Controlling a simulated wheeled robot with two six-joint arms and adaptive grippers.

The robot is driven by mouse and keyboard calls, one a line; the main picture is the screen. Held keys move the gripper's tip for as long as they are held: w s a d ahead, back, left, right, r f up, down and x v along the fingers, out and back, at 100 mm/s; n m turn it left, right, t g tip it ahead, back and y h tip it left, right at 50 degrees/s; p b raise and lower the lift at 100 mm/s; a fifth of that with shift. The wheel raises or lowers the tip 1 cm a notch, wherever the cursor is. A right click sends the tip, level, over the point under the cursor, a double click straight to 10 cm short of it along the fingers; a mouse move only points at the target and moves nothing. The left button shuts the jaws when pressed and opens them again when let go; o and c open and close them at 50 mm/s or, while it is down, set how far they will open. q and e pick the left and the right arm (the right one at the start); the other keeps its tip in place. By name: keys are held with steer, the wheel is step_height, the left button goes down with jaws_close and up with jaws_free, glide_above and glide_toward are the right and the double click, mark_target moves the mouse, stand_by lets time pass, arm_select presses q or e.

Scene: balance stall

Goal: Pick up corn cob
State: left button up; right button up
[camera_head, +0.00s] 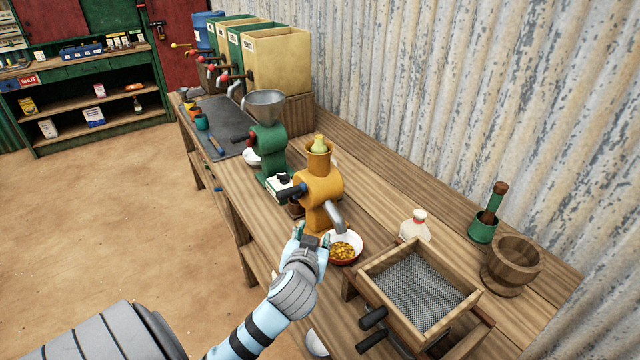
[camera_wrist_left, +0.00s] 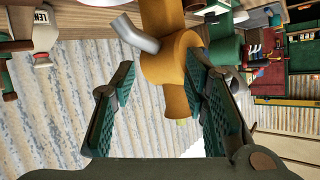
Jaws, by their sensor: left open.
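A pale yellow-green corn cob (camera_head: 319,142) stands upright in the top opening of the orange sheller (camera_head: 318,187); its lower part is hidden inside. The sheller has a dark-handled crank and a grey spout. My left gripper (camera_head: 307,235) is below and in front of the sheller, close to the bowl of kernels (camera_head: 345,247). In the left wrist view, which is turned upside down, its jaws are apart with nothing held, and the sheller (camera_wrist_left: 171,60) shows beyond and between the fingers. My right gripper is not in view.
A green grinder (camera_head: 268,150) with a grey funnel stands behind the sheller. A sieve box (camera_head: 420,285), white bottle (camera_head: 415,224), wooden mortar (camera_head: 513,262) and green cup with pestle (camera_head: 483,230) stand to the right. A corrugated wall (camera_head: 480,100) bounds the bench.

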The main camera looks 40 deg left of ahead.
mark_target(319, 139)
arm_select(q)
steer(key=w+a+r+n+t+y, duration=0.1)
steer(key=w+a+r+t+y, duration=0.15)
steer(key=r, duration=0.45)
steer(key=w+a+r+n+t+y, duration=0.1)
steer(key=w+r+n, duration=0.15)
steer(key=r, duration=0.35)
steer(key=shift+m, duration=0.45)
steer(key=p+x, duration=0.1)
steer(key=x, duration=1.3)
steer(key=shift+a, duration=0.2)
steer(key=shift+s, duration=0.1)
steer(key=c, duration=0.9)
